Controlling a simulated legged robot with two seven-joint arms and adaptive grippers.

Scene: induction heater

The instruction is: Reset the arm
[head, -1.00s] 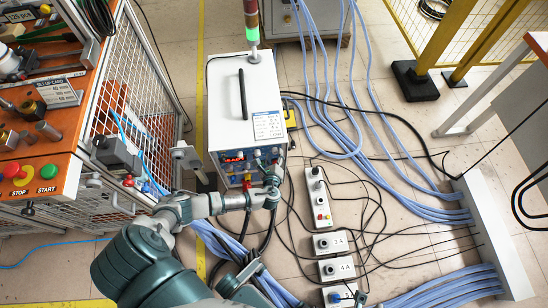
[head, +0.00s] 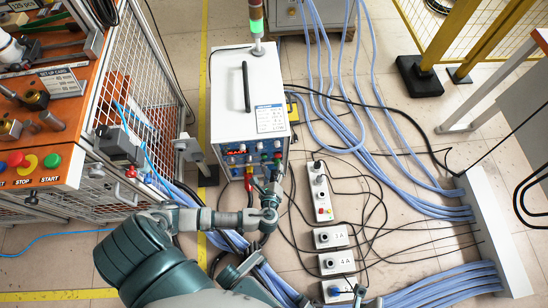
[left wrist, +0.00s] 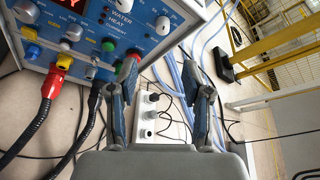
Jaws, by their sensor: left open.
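The induction heater is a white box (head: 229,108) with a black handle and a blue panel of knobs and coloured sockets on its front. My left arm comes in from the lower left, and its gripper (head: 274,188) is just in front of the lower right of the panel. In the left wrist view, my left gripper (left wrist: 165,88) has its fingers spread, with nothing held between them. The heater's blue panel (left wrist: 105,25) is at the upper left there, with a red plug (left wrist: 51,82) and a black plug in its lower sockets.
A white switch strip (head: 320,190) and socket boxes (head: 331,237) lie on the floor right of the gripper, among loose black cables. Blue cables run to a white floor duct (head: 494,232). An orange workbench with a mesh cage (head: 150,80) stands left.

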